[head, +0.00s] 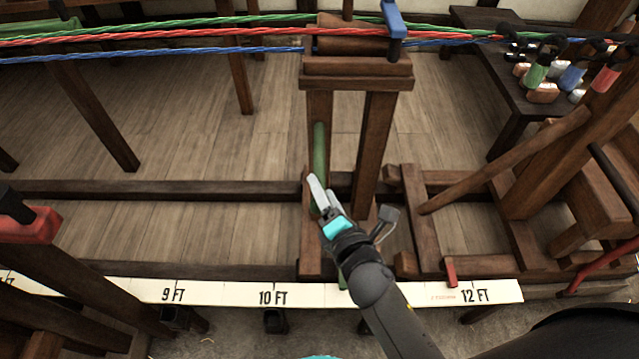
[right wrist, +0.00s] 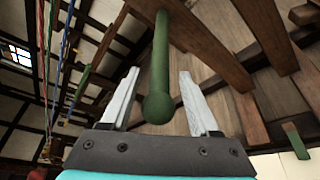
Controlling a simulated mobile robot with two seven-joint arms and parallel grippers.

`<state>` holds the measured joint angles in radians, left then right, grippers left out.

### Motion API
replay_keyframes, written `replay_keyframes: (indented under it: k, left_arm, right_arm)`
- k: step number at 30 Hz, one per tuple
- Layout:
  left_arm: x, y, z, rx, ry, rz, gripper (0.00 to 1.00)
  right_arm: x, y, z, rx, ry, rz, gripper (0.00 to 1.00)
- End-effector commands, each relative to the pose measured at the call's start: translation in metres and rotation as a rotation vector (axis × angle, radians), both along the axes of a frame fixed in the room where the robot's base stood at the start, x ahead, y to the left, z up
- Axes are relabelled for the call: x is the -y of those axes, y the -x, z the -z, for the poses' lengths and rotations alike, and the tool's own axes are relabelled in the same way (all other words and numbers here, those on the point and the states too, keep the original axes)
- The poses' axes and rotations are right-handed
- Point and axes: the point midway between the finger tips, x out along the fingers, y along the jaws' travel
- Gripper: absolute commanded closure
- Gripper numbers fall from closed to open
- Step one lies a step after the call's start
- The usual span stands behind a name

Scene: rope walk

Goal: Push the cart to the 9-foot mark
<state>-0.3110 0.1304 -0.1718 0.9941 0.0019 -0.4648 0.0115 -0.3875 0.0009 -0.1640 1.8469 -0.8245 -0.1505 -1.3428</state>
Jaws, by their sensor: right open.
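The wooden cart (head: 376,140) stands upright on the rails, with the ropes at its top block. It is between the 10 FT and 12 FT labels, right of the 9 FT mark (head: 172,296). A green handle (head: 319,150) is on the cart; its rounded end also shows in the right wrist view (right wrist: 160,105). My right gripper (head: 318,190) is open at the handle. In the right wrist view the handle's end lies between the spread fingers (right wrist: 160,75), with gaps visible on both sides. A green pointer (head: 342,282) shows at the scale, partly hidden by my arm. My left gripper is not seen.
Green, red and blue ropes (head: 200,35) stretch across the top. The scale board (head: 220,294) runs along the front rail. A red-topped post (head: 30,225) stands at left. A wooden frame (head: 470,215) is right of the cart. The rails left of the cart look clear.

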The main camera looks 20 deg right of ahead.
Motion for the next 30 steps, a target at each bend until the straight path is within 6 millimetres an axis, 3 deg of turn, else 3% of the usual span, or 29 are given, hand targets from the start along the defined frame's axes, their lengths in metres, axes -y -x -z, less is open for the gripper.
replay_keyframes:
  k: [7,19,30]
  left_arm:
    - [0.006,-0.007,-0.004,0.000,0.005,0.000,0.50]
    - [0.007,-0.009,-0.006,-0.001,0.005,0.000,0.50]
    - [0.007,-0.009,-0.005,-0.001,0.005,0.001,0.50]
  right_arm:
    - [-0.002,-0.024,0.006,0.001,0.001,-0.001,0.38]
    - [-0.002,-0.029,0.006,-0.001,0.001,0.000,0.38]
    - [-0.002,-0.029,0.006,-0.001,0.001,0.000,0.79]
